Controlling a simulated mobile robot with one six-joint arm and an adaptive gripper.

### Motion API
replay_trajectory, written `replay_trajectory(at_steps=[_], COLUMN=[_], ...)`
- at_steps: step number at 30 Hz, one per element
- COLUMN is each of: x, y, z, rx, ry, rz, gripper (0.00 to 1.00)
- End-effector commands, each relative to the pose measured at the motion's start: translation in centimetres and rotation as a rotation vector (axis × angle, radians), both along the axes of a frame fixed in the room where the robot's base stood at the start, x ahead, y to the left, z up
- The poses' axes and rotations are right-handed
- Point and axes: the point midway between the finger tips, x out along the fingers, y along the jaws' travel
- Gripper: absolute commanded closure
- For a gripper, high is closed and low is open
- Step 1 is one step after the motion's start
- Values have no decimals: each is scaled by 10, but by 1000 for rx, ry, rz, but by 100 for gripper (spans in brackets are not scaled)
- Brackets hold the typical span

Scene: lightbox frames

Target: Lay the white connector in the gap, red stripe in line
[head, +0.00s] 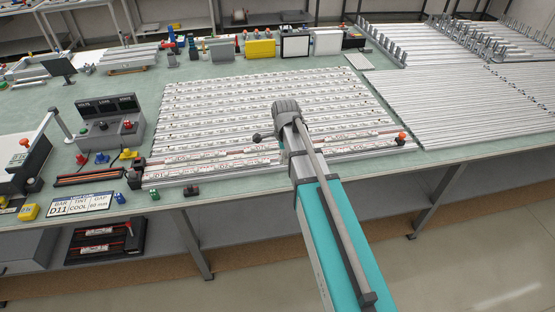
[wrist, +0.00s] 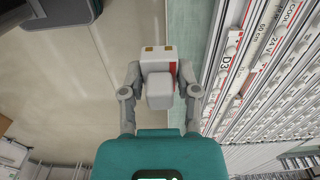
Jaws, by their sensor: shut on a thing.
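The white connector (wrist: 155,58) is held between the two fingers of my gripper (wrist: 159,82) in the wrist view. It is a block with a red stripe along its right side and two small gold contacts at its far end. A smaller white block part faces the camera. Bare floor shows behind the connector, left of the bench edge. The light bars (wrist: 250,75) run along the right of the wrist view, with red stripes and printing such as "D3" and "24 V". They fill the bench middle in the head view (head: 230,110). The gap cannot be made out. My arm hides my gripper there.
A sign (head: 85,204) reads bar D11, tint cool, gap 60 mm. A grey control box (head: 108,128) stands left of the bars. Plain metal profiles (head: 460,105) cover the right of the green bench. An orange-red knob (head: 401,136) stands at the bars' right end.

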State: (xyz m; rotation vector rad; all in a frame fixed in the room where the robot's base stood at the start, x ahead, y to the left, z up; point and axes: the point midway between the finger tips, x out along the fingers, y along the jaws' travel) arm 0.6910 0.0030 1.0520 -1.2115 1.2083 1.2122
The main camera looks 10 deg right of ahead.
Motion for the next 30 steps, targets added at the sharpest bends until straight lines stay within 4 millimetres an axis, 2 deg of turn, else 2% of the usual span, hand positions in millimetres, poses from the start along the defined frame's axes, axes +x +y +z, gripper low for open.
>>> replay_trajectory(at_steps=[5, 18, 30], x=[19, 94, 121], y=[0, -2, -2], z=[-10, -44, -82], rx=[0, 0, 0], ry=[0, 0, 0], rz=[-1, -2, -2], gripper=[99, 99, 99])
